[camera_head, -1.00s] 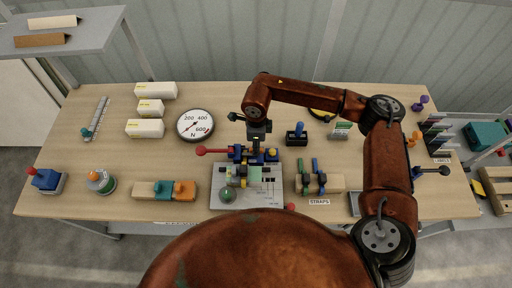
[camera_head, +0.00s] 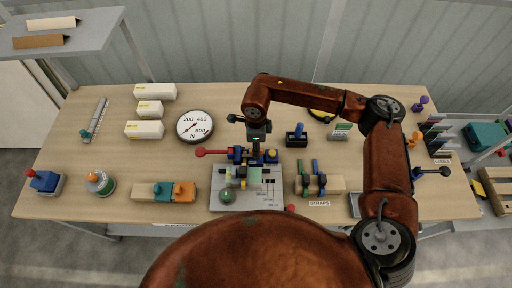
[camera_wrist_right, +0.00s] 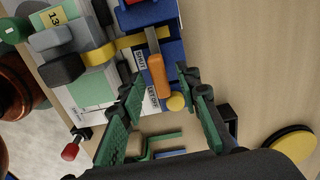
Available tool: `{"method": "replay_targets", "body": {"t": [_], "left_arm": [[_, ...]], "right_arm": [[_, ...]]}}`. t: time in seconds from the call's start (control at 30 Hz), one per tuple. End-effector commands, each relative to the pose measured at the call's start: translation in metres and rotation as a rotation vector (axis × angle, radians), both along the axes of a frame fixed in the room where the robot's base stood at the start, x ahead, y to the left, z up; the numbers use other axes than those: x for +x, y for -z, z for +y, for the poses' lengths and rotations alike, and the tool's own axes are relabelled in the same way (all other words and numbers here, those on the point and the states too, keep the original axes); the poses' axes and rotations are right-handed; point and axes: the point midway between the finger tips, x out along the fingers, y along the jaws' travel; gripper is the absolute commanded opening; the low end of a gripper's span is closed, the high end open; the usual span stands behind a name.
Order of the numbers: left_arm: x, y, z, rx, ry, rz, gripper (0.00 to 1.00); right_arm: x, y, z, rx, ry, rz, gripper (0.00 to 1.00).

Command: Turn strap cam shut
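The strap cam is a lever with an orange grip (camera_wrist_right: 156,76) on a metal shank, on a blue block (camera_wrist_right: 162,45). White labels beside it read SHUT and what looks like LET OFF. In the head view the blue block (camera_head: 238,154) sits at the back of a grey fixture plate. My right gripper (camera_wrist_right: 162,78) is open, its green-padded fingers on either side of the orange grip's end. Contact cannot be told. In the head view the right gripper (camera_head: 256,143) points down over the block and hides the lever. My left gripper is out of view.
A red-knobbed handle (camera_head: 214,152) sticks out left of the block. A yellow knob (camera_wrist_right: 176,102) stands close to the right finger. Straps on a wooden block (camera_head: 336,183) lie right of the fixture plate (camera_head: 217,203). A round dial (camera_head: 195,127) stands behind left.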

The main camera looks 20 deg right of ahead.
Motion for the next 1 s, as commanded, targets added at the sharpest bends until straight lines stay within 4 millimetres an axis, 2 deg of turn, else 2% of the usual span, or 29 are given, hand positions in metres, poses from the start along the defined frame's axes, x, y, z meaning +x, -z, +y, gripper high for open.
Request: {"method": "replay_targets", "body": {"t": [0.27,0.37,0.7,0.83,1.0], "left_arm": [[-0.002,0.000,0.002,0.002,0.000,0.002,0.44],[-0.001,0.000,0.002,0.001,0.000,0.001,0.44],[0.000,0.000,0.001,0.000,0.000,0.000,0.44],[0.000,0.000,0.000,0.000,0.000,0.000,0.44],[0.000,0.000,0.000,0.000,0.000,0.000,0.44]], "right_arm": [[0.000,-0.006,0.000,0.000,0.000,-0.001,0.30],[0.001,-0.021,0.001,0.001,-0.001,-0.003,0.30],[0.001,-0.090,0.000,0.000,0.000,-0.002,0.30],[0.001,-0.108,0.000,0.000,0.000,-0.001,0.30],[0.000,-0.118,0.000,-0.001,0.001,0.000,0.30]]}}
